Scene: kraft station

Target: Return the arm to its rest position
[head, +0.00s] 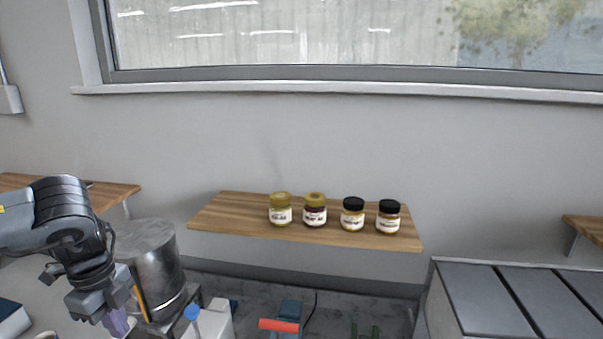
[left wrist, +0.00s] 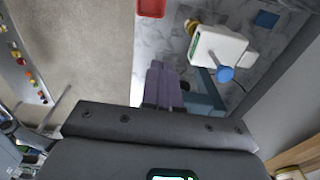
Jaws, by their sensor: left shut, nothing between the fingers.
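My left arm comes in from the left in the head view, and my left gripper (head: 117,322) hangs low in front of a metal pot, pointing down. Its purple fingers are together, shut and empty. In the left wrist view the shut fingers (left wrist: 158,86) sit near the middle, with floor to their left and a marbled counter (left wrist: 174,40) to their right. They touch nothing that I can see. My right arm and gripper are in neither view.
The large metal pot (head: 153,262) stands close behind my left gripper. A white device with a blue knob (left wrist: 218,47) is on the counter. A wooden shelf (head: 235,212) holds several jars. A red-handled tool (head: 279,325) is at the bottom. A grey panelled box (head: 485,300) is at right.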

